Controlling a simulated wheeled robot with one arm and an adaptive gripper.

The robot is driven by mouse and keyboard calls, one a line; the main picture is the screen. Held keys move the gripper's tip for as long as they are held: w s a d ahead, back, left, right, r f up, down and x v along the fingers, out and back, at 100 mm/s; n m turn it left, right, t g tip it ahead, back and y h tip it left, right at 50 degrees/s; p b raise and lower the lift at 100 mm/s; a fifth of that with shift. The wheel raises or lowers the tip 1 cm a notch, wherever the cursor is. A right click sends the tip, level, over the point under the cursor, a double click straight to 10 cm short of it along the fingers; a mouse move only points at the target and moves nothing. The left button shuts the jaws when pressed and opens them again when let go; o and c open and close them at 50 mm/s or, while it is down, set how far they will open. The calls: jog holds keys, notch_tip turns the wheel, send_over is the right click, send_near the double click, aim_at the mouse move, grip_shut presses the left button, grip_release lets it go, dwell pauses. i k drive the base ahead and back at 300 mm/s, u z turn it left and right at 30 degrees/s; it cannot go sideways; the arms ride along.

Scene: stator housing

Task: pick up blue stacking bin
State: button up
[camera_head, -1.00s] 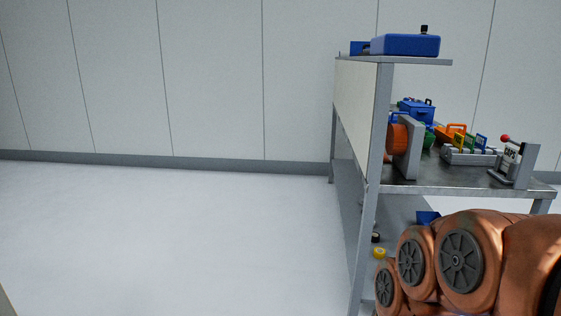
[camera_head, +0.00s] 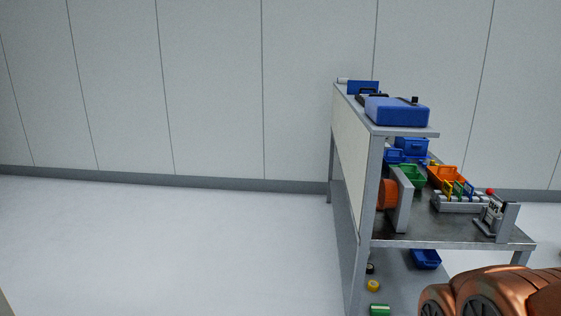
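Several blue items could be the blue stacking bin, and I cannot tell which one is meant. An open blue bin (camera_head: 426,259) sits on the low level of the shelf unit. Another blue bin (camera_head: 394,156) stands at the back of the middle shelf, beside a blue box (camera_head: 411,147). A small blue item (camera_head: 363,87) is at the far end of the top shelf. My copper-coloured arm (camera_head: 500,299) shows at the bottom right, apart from these bins. My gripper is outside the picture.
The grey shelf unit (camera_head: 361,229) stands at the right. A blue case (camera_head: 398,113) lies on its top. The floor (camera_head: 160,245) at the left is clear.

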aim_at(429, 258)
jog(key=z, duration=0.9)
